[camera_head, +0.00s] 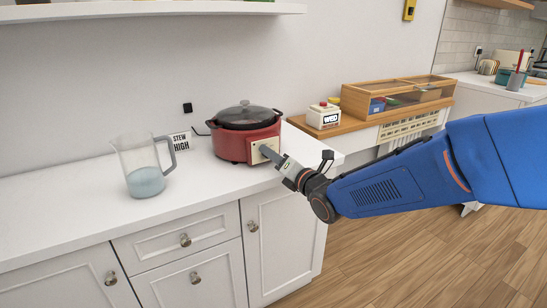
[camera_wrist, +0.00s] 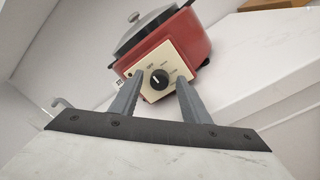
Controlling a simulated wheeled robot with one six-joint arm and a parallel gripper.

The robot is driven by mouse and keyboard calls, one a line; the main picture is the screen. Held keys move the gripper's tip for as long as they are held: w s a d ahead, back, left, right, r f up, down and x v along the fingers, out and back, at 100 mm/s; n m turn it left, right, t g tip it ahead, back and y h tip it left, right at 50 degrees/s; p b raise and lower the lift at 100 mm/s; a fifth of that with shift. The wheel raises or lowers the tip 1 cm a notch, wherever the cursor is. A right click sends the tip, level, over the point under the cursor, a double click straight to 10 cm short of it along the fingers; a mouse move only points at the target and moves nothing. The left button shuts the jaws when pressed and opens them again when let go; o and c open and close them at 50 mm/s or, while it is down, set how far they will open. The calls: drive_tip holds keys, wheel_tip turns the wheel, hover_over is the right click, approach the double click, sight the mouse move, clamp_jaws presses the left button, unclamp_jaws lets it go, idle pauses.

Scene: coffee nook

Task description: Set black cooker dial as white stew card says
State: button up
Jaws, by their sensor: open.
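The red cooker (camera_head: 231,140) with a dark-rimmed lid stands on the white counter. Its cream control panel (camera_head: 264,149) faces my gripper. A light pointer mark on the dial is faint. The white card (camera_head: 181,143) reads "STEW HIGH" and stands left of the cooker. My gripper (camera_wrist: 154,88) is open, its two fingers reaching toward the panel on either side of the dial. I cannot tell whether they touch it.
A clear jug (camera_head: 144,170) with bluish liquid stands left of the card. A wooden shelf box (camera_head: 398,95) and a white block (camera_head: 323,115) marked "WED" are on the right. The counter's front left is clear.

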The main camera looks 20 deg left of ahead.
drive_tip(key=c, duration=1.1)
drive_tip(key=shift+o, duration=0.2)
